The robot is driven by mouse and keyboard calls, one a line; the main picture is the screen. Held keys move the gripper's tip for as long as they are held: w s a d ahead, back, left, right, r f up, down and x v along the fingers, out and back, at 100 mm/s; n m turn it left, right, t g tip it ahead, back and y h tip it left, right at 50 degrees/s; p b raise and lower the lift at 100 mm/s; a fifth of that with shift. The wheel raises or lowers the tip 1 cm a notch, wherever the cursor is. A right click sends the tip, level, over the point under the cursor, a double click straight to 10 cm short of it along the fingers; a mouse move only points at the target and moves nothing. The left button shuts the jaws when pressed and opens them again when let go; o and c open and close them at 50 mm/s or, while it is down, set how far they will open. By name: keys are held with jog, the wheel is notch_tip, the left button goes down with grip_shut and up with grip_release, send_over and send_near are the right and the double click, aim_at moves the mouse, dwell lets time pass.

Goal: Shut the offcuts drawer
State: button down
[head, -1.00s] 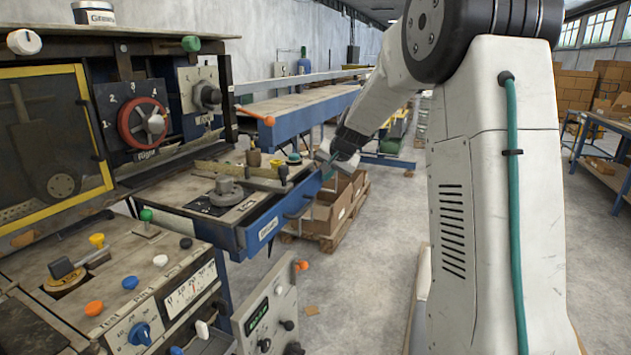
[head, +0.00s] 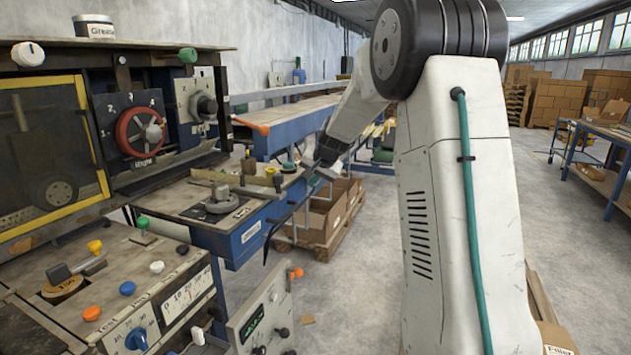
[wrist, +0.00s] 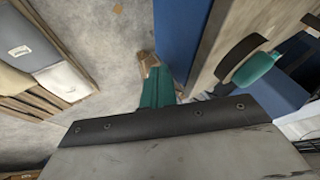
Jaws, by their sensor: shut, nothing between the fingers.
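A blue front with a small white label (head: 251,232) is on the near side of the machine bench in the head view; the label is too small to read surely. I take it as the offcuts drawer, but cannot tell how far out it stands. A dark bar handle (head: 284,222) juts from this side. My gripper (head: 312,184) is shut and empty, just right of the bench's far corner.
A teal knob (head: 289,167) stands on the bench top near my gripper. Cardboard boxes (head: 322,217) on a pallet stand behind the bench corner. A grey control panel (head: 262,318) juts out at the front. The concrete floor between is open.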

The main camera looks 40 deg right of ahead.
jog(key=s+d+r, duration=0.1)
jog(key=s+r, duration=0.7)
jog(key=s, duration=0.1)
jog(key=s+a+f+n+g, duration=0.1)
jog(key=s+a+n+g, duration=0.1)
jog(key=s+a, duration=0.7)
jog(key=s+a+f+n+g, duration=0.2)
jog(key=s+a+n, duration=0.2)
jog(key=s+a, duration=0.5)
jog(key=s+a+f+n+g+y, duration=0.1)
jog(key=s+a+n, duration=0.3)
jog(key=s+a, duration=0.5)
jog(key=shift+s+f+g, duration=0.5)
jog(key=shift+s+f, duration=0.25)
jog(key=shift+s, duration=4.25)
